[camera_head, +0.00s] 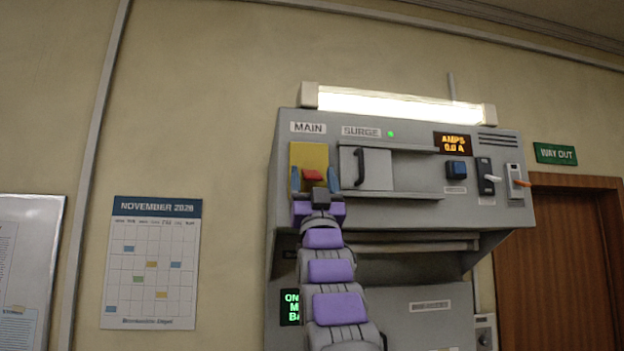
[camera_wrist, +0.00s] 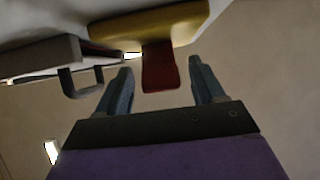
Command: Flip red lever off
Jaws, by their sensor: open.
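The red lever (camera_head: 313,175) stands out from a yellow plate (camera_head: 309,155) under the MAIN label at the console's upper left. In the wrist view the red lever (camera_wrist: 160,68) hangs from the yellow plate (camera_wrist: 150,28). My gripper (camera_head: 314,180) is in front of the plate. Its two blue-grey fingers are apart, one on each side of the lever. The lever's lower end is partly hidden by my wrist in the head view.
Right of the yellow plate is a grey sliding cover with a dark handle (camera_head: 360,167) under the SURGE label, close to my right finger. Further right are a blue button (camera_head: 456,169), a white-tipped switch (camera_head: 486,177) and an orange-tipped switch (camera_head: 517,182).

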